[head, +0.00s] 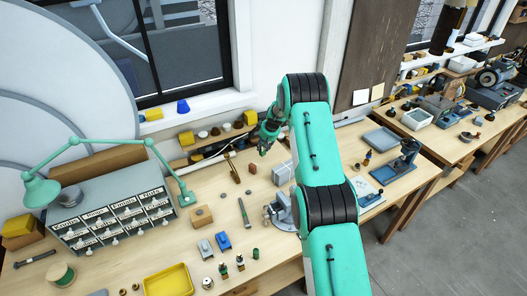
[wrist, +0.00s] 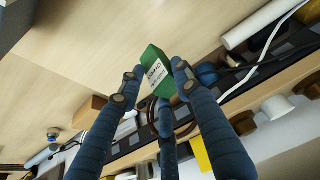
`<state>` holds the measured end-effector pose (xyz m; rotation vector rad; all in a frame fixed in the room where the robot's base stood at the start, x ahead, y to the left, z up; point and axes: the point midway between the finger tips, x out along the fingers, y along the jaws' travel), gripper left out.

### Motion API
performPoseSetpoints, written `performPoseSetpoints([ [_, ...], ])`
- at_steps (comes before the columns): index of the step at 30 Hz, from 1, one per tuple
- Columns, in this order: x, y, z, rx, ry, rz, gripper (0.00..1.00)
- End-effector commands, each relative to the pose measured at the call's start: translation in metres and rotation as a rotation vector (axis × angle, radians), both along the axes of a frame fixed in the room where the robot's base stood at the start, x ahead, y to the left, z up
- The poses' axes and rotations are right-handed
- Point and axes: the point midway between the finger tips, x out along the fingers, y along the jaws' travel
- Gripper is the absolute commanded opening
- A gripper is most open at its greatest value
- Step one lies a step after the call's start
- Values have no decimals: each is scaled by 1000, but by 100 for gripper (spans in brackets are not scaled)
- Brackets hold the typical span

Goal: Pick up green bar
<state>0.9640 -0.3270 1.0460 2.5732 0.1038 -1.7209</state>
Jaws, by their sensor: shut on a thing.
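The green bar (wrist: 156,66) is a small green block with a white printed label, seen in the wrist view between the fingertips. My gripper (wrist: 157,82) has dark blue ribbed fingers, shut on the bar from its sides. In the head view my gripper (head: 266,143) is over the back of the workbench, near the wall-side shelf. The bar cannot be made out clearly there. The wrist view shows bare wood behind the bar; I cannot tell whether the bar is clear of the surface.
A shelf with bowls and yellow bins (head: 249,118) runs along the wall beside my gripper. A labelled drawer cabinet (head: 112,212) and a green desk lamp (head: 42,190) stand at left. A yellow tray (head: 168,281) is at the front. Small parts are scattered across the bench.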

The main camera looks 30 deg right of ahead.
Motion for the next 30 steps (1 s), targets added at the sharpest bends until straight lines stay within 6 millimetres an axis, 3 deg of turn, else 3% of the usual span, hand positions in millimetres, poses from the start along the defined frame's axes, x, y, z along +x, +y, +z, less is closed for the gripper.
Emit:
performPoseSetpoints([
  [12,1,0,53,-1,-2,1,4],
  [30,1,0,62,-1,-1,0,4],
])
